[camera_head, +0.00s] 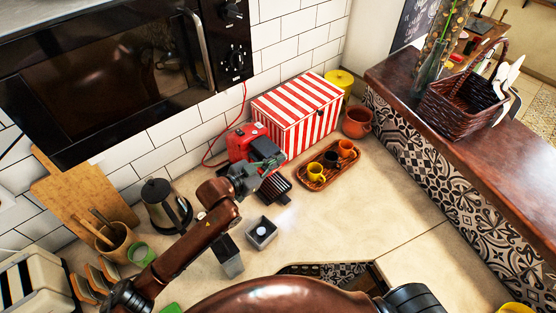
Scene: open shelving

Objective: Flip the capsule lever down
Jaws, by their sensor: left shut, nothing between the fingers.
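A small red capsule coffee machine (240,142) with a dark grey front stands on the counter against the tiled wall, left of a red-and-white striped box. My brown left arm reaches up from the lower left. Its grey left gripper (268,165) is shut and empty at the front of the machine, close to its dark upper part. The gripper covers part of the machine's front. I cannot make out the capsule lever clearly, nor whether the fingers touch it. My right gripper is not in view.
The striped box (297,112) stands close right of the machine. A tray (312,183) with small cups lies to the right. A kettle (166,207) stands left of my arm, and an open grey container (261,233) in front. The counter further right is clear.

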